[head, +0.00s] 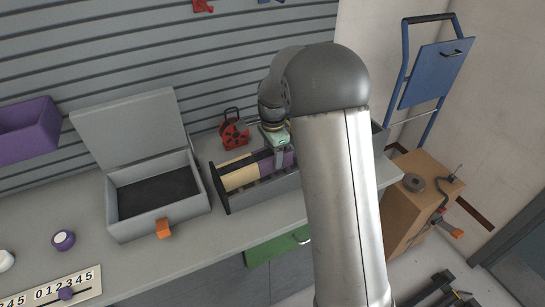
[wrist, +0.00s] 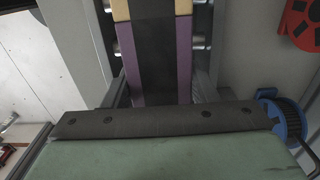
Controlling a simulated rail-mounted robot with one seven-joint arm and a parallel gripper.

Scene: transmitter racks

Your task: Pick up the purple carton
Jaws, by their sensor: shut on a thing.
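The purple carton (head: 267,165) sits in a grey open rack (head: 266,194) on the bench, beside a cream carton (head: 238,173). My gripper (head: 279,158) reaches down into the rack and is shut on the purple carton. The carton still appears to be down among the rack's contents. Its lower part and the far finger are hidden.
A grey open box (head: 180,215) with an orange latch stands left of the rack. A red reel (head: 234,133) stands behind the rack. A purple bin (head: 28,130) hangs on the slatted wall. Bench space is clear in front of the rack.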

